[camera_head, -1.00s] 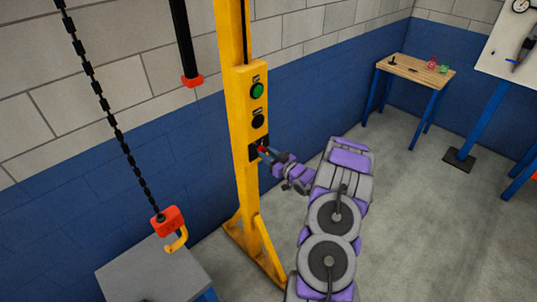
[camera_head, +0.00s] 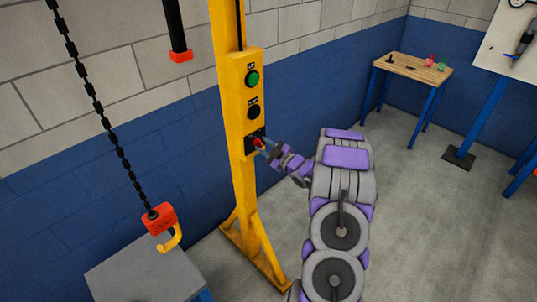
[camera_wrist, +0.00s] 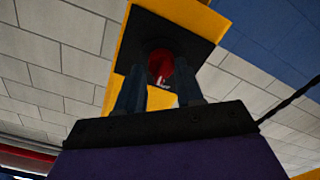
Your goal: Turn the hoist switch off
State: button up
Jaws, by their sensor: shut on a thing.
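The hoist switch is a red rotary knob (camera_head: 257,142) on a black plate, low on the yellow control box (camera_head: 236,92) of the yellow post. In the wrist view the red knob (camera_wrist: 160,64) sits between my two dark fingers, with a small white mark on its face. My gripper (camera_head: 264,146) is at the knob and shut on it; the fingers hide its sides in part. A green button (camera_head: 252,78) and a black button (camera_head: 253,112) are above the switch. Their labels are too small to read.
A hoist chain with a red block and yellow hook (camera_head: 160,222) hangs at left above a grey table (camera_head: 140,275). A black pendant with a red end (camera_head: 181,56) hangs behind. A wooden table (camera_head: 412,68) stands at far right. The floor between is clear.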

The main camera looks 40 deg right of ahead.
jog(key=shift+o, duration=0.2)
jog(key=n+b, duration=0.1)
jog(key=r+n+b, duration=0.1)
jog(key=n+b, duration=0.3)
jog(key=shift+w+a+r, duration=0.1)
jog(key=shift+w+r, duration=0.2)
jog(key=shift+w, duration=0.1)
jog(key=shift+b, duration=0.4)
jog(key=shift+r+n, duration=0.15)
jog(key=shift+n, duration=0.15)
jog(key=o, duration=0.7)
jog(key=shift+o, duration=1.3)
jog(key=shift+s+f, duration=0.1)
jog(key=shift+f, duration=0.5)
jog(key=shift+s+f, duration=0.1)
jog(key=shift+s, duration=0.05)
